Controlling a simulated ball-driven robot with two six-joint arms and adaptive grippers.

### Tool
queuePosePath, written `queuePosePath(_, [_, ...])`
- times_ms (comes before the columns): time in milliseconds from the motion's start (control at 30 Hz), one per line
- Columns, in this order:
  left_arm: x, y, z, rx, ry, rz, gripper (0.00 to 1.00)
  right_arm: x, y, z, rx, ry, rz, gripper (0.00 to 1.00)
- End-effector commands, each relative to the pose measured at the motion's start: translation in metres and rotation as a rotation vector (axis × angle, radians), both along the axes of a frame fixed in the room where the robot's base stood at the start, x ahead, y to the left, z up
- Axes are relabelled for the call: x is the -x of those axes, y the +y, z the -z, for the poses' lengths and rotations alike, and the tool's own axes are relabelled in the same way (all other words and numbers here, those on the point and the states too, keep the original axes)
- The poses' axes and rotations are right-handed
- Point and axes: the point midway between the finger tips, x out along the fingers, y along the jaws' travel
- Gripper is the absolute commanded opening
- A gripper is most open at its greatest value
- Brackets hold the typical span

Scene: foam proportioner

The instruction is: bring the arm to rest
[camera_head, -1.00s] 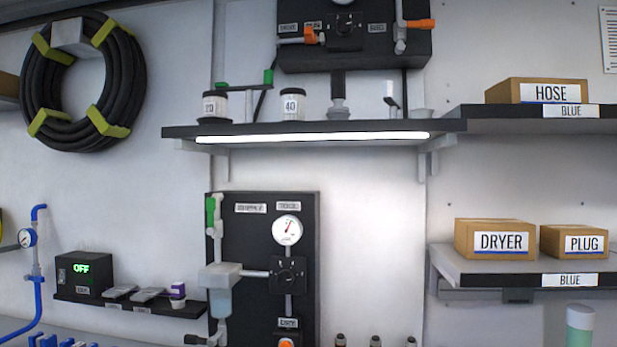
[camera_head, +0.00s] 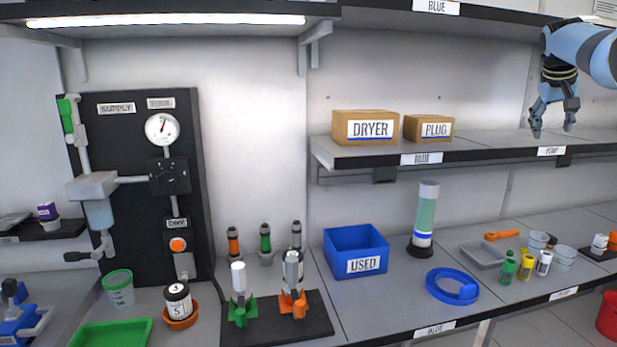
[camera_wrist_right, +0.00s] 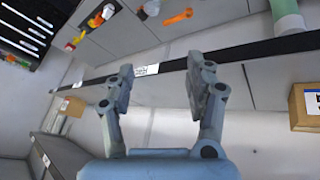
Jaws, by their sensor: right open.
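My right gripper (camera_head: 553,118) is at the upper right of the head view, in front of the right end of the shelf with the cardboard boxes. Its two fingers point down and are apart, with nothing between them. In the right wrist view the same gripper (camera_wrist_right: 160,90) shows two spread blue-grey fingers and an empty gap. The right arm (camera_head: 598,52) comes in from the right edge. My left gripper is in neither view.
The shelf (camera_head: 480,151) holds a DRYER box (camera_head: 365,127) and a PLUG box (camera_head: 428,128). Below, the bench carries a blue USED bin (camera_head: 356,252), a tall green cylinder (camera_head: 426,217), a blue ring (camera_head: 452,286) and small bottles (camera_head: 508,267). A red bucket (camera_head: 608,318) stands lower right.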

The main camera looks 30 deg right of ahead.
Motion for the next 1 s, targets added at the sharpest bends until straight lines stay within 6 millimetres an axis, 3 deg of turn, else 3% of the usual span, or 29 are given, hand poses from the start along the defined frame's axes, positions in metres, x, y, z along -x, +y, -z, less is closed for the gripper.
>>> queuePosePath(33, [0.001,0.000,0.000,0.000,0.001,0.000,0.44,0.010,-0.010,0.036,0.062,0.068,-0.021,0.54])
queuePosePath(200, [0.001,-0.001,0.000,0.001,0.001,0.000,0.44,0.050,-0.037,0.134,0.260,0.243,-0.143,0.54])
queuePosePath(367, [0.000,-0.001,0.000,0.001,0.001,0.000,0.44,0.106,-0.051,0.216,0.403,0.396,-0.317,0.54])
queuePosePath(500, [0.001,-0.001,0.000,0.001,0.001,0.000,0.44,0.163,-0.054,0.275,0.481,0.506,-0.497,0.54])
queuePosePath(700, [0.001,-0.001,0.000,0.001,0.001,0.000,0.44,0.234,-0.048,0.327,0.516,0.603,-0.707,0.54])
queuePosePath(900, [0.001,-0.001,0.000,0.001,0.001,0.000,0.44,0.297,-0.037,0.359,0.507,0.663,-0.876,0.54])
queuePosePath(967, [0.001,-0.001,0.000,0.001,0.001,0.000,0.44,0.317,-0.033,0.366,0.498,0.679,-0.924,0.54])
queuePosePath(1000, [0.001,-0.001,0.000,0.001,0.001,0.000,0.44,0.314,-0.019,0.383,0.475,0.654,-0.915,0.54])
